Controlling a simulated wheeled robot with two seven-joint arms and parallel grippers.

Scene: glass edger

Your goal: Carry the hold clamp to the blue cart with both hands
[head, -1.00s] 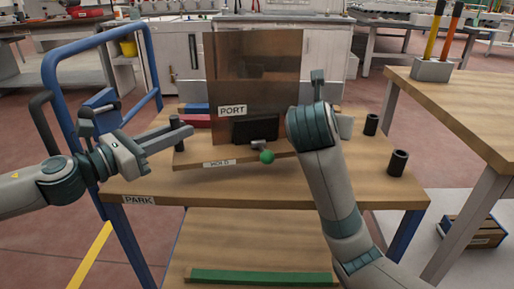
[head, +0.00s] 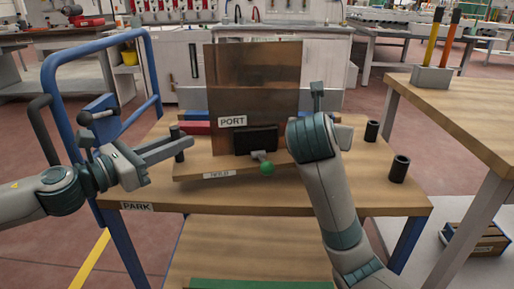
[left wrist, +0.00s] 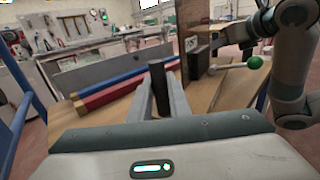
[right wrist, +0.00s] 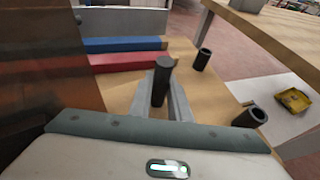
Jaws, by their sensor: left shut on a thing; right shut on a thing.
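The hold clamp is a wooden board (head: 225,172) bearing a black clamp block, a green-knobbed lever (head: 267,168) and an upright brown panel (head: 255,80) labelled PORT. It is over the top of the blue cart (head: 160,195); I cannot tell whether it touches the top. My left gripper (head: 188,143) is shut on a black post at the board's left, clear in the left wrist view (left wrist: 158,78). My right gripper (right wrist: 161,92) is shut on the matching right post (right wrist: 163,75); in the head view my right wrist hides its fingers.
Red and blue bars (right wrist: 125,60) lie on the cart behind the board. Two black cups (head: 399,169) stand at the cart's right. The cart's blue handle rail (head: 95,45) rises at left. A wooden table (head: 460,110) stands close at right.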

